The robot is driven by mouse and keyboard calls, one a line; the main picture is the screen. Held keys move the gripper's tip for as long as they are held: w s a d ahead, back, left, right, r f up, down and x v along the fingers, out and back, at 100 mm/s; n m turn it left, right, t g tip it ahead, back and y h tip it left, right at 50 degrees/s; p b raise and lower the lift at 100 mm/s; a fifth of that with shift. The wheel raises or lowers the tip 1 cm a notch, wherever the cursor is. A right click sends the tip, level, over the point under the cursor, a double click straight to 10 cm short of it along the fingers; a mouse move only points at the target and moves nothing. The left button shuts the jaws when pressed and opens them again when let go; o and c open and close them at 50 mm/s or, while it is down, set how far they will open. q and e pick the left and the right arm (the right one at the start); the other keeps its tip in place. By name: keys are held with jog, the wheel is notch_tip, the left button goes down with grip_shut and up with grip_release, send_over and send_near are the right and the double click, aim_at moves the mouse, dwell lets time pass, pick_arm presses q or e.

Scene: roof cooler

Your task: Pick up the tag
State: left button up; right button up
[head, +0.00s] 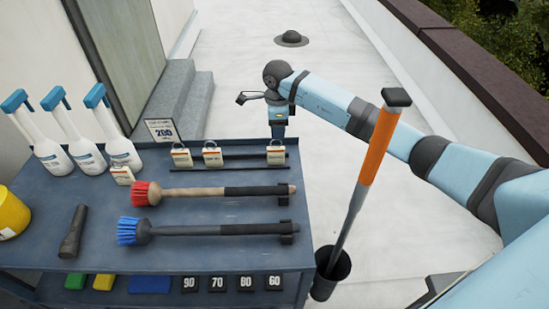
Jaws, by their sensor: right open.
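Several small pale padlock-shaped tags are on the blue-grey cart. One tag (276,155) is at the right end of a dark rail, a middle tag (212,156) and a left tag (181,157) are further along it, and another tag (122,175) lies by the bottles. I cannot tell which one is meant. My right gripper (278,131) points down at the cart's far edge, just above or behind the right-hand tag in the picture. It is open; its fingertips are small and hard to make out, and contact cannot be told. My left gripper is out of view.
The cart top (190,260) also holds white spray bottles (60,135), a red brush (150,193), a blue brush (135,231) and a dark torch (73,231). A number card (161,130) stands behind. An orange-handled tool (377,145) rises from a black holder (331,275) at right.

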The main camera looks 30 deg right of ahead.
aim_at(276, 147)
jog(key=f, duration=0.8)
jog(key=shift+w+f+p, duration=0.3)
jog(key=shift+f+p, duration=0.05)
jog(key=shift+f, duration=0.05)
grip_shut()
